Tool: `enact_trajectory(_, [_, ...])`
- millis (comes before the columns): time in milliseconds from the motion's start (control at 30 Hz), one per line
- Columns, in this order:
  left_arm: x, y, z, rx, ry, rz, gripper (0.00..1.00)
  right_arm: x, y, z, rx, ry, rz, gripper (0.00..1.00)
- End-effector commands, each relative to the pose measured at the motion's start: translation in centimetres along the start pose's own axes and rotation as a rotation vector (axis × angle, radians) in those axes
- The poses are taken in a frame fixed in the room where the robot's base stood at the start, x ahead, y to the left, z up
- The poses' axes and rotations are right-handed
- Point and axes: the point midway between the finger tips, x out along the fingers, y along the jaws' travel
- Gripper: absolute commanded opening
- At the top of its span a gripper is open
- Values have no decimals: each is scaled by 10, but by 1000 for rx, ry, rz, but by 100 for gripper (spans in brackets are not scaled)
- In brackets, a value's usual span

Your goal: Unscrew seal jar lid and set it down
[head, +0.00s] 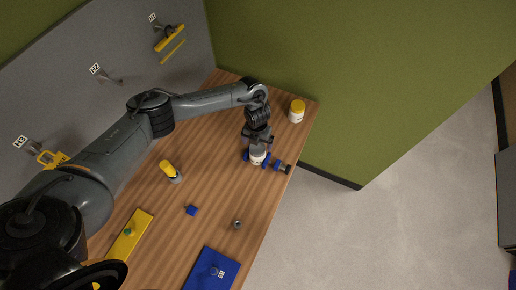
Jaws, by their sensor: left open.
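A jar (258,158) with a pale body stands near the right edge of the wooden table, beside blue parts. My left gripper (257,146) is over the top of this jar and is open; it hides the jar's top, so I cannot tell whether a lid is on it. Another jar (297,111) with a yellow lid and white body stands upright at the far right corner, apart from the gripper. Which of the two is the seal jar I cannot tell. My right gripper is not in view.
A yellow-and-grey item (170,171), a small blue block (191,210), a small metal piece (237,224), a yellow plate (140,221) and a blue plate (222,262) are on the table (210,130).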

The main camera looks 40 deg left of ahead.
Motion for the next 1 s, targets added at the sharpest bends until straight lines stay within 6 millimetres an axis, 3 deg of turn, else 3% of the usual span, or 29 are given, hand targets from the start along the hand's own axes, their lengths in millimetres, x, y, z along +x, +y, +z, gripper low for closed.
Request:
enact_trajectory(100, [0, 0, 0, 188, 0, 0, 95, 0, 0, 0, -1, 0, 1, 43])
enact_trajectory(200, [0, 0, 0, 237, 0, 0, 95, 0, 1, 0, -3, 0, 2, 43])
enact_trajectory(533, [4, 0, 0, 234, 1, 0, 95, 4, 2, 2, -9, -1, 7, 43])
enact_trajectory(1000, [36, 0, 0, 233, 0, -1, 95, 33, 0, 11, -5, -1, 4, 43])
